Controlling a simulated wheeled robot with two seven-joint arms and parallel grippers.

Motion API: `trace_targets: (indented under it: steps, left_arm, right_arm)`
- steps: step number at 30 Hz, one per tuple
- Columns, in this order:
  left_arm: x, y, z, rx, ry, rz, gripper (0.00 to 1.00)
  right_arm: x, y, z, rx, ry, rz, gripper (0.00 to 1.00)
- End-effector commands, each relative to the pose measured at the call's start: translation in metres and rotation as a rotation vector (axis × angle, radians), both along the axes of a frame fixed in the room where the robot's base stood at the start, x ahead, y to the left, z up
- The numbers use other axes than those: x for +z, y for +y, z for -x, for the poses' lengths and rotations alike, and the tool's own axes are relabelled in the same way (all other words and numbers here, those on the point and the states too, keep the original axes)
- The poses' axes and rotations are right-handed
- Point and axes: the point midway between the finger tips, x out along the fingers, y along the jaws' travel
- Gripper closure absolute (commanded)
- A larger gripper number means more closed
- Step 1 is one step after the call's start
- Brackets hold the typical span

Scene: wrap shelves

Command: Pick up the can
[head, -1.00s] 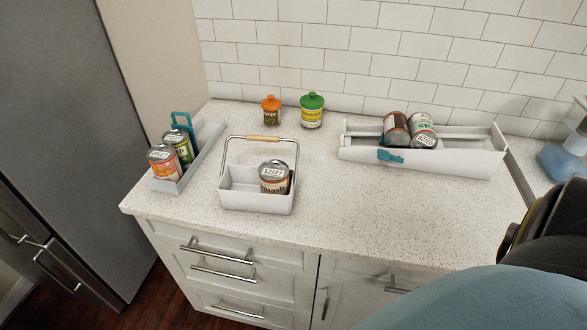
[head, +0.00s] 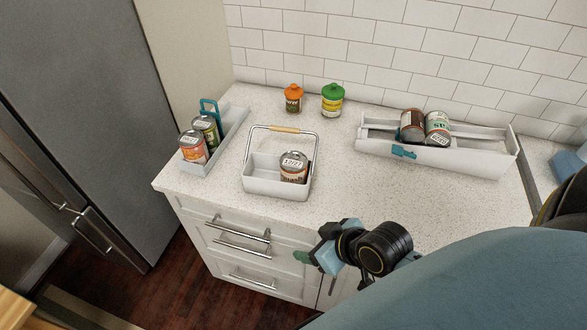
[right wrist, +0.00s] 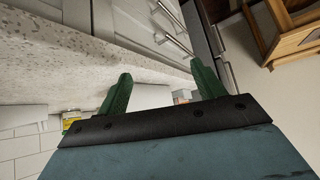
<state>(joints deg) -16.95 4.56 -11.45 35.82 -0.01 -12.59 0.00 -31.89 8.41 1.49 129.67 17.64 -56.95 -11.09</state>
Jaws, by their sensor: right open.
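Several cans are in view. One can with a date on its lid (head: 293,168) stands upright in the right part of a white handled caddy (head: 262,186) near the counter's front edge. Two cans, one orange-red (head: 193,148) and one green (head: 207,130), stand in the left tray. Two more cans, one brown (head: 412,126) and one green and white (head: 437,127), lean in the long rack at the right. My right gripper (head: 312,257) is in front of the counter's edge, below and apart from the caddy. Its green fingers (right wrist: 160,88) are spread and empty. My left gripper is out of view.
The left tray (head: 230,135) has a teal divider. The long white rack (head: 470,160) has a teal clip. An orange-lidded jar (head: 293,98) and a green-lidded jar (head: 332,101) stand by the tiled wall. The counter between caddy and rack is clear. A fridge (head: 75,110) stands left.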

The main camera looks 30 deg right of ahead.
Motion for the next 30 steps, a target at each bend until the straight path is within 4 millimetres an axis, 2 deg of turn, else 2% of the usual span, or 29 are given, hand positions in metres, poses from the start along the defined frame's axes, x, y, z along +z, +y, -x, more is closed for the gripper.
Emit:
trace_targets:
  steps: [1,6,13,17,30]
  left_arm:
    - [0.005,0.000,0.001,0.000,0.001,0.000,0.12]
    - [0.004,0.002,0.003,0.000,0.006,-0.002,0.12]
    - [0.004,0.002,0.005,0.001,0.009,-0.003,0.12]
    - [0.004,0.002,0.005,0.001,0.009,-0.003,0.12]
    - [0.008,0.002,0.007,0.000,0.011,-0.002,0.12]
  right_arm:
    - [0.029,-0.007,-0.011,0.003,-0.097,-0.013,0.32]
    - [0.052,-0.032,-0.038,-0.035,-0.305,-0.050,0.32]
    - [0.078,-0.067,-0.057,-0.113,-0.503,-0.061,0.32]
    - [0.083,-0.074,-0.066,-0.133,-0.544,-0.061,0.32]
    - [0.062,-0.067,-0.131,-0.134,-0.545,-0.060,0.32]
